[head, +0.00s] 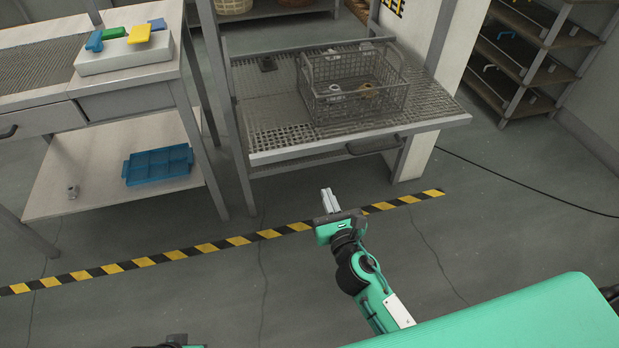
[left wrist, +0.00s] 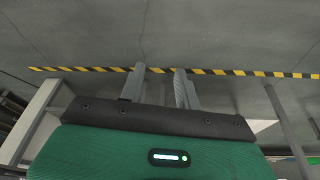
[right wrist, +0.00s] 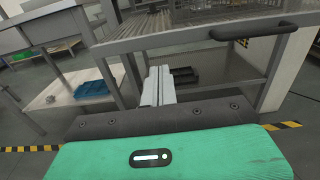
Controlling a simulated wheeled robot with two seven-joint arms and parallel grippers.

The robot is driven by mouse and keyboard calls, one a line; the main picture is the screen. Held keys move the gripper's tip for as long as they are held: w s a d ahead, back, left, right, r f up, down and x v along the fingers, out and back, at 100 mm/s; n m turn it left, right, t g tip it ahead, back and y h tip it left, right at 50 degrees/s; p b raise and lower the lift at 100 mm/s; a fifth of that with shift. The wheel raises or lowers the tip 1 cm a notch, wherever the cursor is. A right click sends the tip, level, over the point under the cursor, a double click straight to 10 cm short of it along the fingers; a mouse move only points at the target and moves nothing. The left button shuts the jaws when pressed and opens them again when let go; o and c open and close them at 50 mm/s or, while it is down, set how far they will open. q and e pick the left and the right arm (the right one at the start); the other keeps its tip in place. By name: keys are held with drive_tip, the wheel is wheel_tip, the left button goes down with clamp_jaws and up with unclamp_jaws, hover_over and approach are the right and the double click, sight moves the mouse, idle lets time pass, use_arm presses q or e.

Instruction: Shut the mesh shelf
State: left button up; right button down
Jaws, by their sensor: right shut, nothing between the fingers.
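The mesh shelf (head: 430,108) is pulled out towards me from its frame. It has a perforated top and a pale front rail. Its dark bar handle (head: 375,144) is on the front rail, right of centre, and also shows in the right wrist view (right wrist: 252,30). A wire basket (head: 355,105) with small metal parts stands on the shelf. My right gripper (head: 329,192) is shut and empty, in front of and below the shelf, apart from the handle. In the right wrist view its fingers (right wrist: 158,72) are together. My left gripper (left wrist: 159,70) is open and empty, over the floor.
A bench (head: 130,105) on the left carries a pale block with coloured pieces. A blue tray (head: 158,165) lies on its lower shelf. Black-and-yellow tape (head: 240,240) crosses the floor. A dark rack (head: 530,70) stands at right. The floor before the shelf is clear.

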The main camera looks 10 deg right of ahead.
approach(310, 151)
drive_tip(key=w, duration=0.5)
drive_tip(key=shift+w+a, duration=0.1)
drive_tip(key=shift+w, duration=0.8)
